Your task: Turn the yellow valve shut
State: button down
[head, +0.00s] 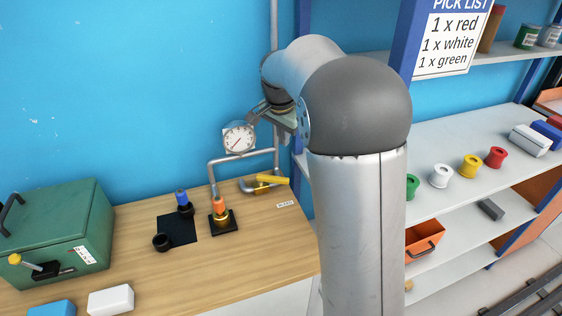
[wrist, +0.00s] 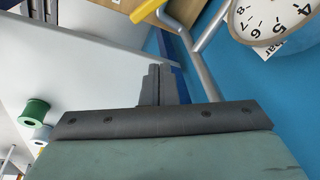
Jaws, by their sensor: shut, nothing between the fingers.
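The yellow valve handle (head: 272,180) sits on a brass valve body (head: 262,190) in the low grey pipe at the back of the wooden bench. It lies roughly sideways in the head view, close to the line of the pipe. In the wrist view the yellow handle (wrist: 147,9) shows at the top edge, partly cut off. My gripper (wrist: 155,72) is shut and empty, its fingertips pressed together. In the head view my gripper (head: 258,112) is near the wall, above the handle and beside the gauge, clear of the handle.
A round pressure gauge (head: 239,138) and grey pipes (head: 230,159) stand close to my gripper. An orange-topped fitting (head: 220,208) and a blue-topped one (head: 183,200) stand on the bench. A green case (head: 60,235) is at left. A shelf with coloured spools (head: 440,176) is at right.

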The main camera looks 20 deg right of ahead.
aim_at(273, 181)
jog(key=w+f+n, duration=0.1)
jog(key=f+n, duration=0.1)
jog(key=f, duration=0.1)
jog(key=w+f+n+p, duration=0.1)
jog(key=f+n, duration=0.1)
jog(key=f, duration=0.2)
jog(key=w+d+f+n+t+p, duration=0.1)
jog(key=f+n, duration=0.1)
jog(key=f, duration=0.2)
jog(key=shift+w, duration=0.1)
jog(key=shift+s+a+f, duration=0.2)
jog(key=shift+s+a, duration=0.05)
jog(key=shift+s+a+r+p, duration=0.1)
jog(key=shift+s+a+p, duration=0.2)
jog(key=shift+s, duration=0.3)
jog(key=shift+s+a+p, duration=0.2)
jog(key=shift+s+a, duration=0.05)
jog(key=shift+s, duration=0.3)
jog(key=shift+s+a, duration=0.15)
jog(key=shift+s, duration=0.2)
jog(key=shift+s+f+h+b, duration=0.1)
jog(key=shift+f+h+b, duration=0.15)
jog(key=shift+h+b, duration=0.1)
